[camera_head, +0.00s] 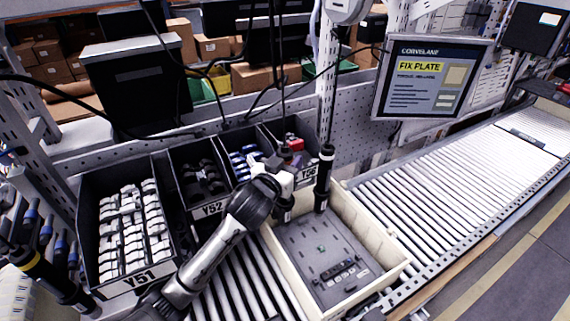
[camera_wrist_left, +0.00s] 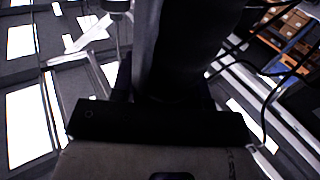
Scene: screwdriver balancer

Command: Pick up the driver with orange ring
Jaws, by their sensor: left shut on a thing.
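My left gripper (camera_head: 308,180) is shut on a black driver (camera_head: 325,172), which stands upright over the back of the cream tote. I cannot make out a coloured ring on this driver. In the left wrist view, a dark cylinder (camera_wrist_left: 180,50) fills the space in front of the gripper. Another dark tool (camera_head: 50,280) with a yellow-orange band lies tilted at the lower left, apart from the gripper. My right gripper is not in view.
The cream tote (camera_head: 395,250) on the rollers holds a grey plate (camera_head: 318,247) with small parts. Bins Y51 (camera_head: 125,285), Y52 (camera_head: 207,210) and Y56 stand behind and left. Several blue-banded tools (camera_head: 60,245) are at far left. The right conveyor (camera_head: 450,160) is clear.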

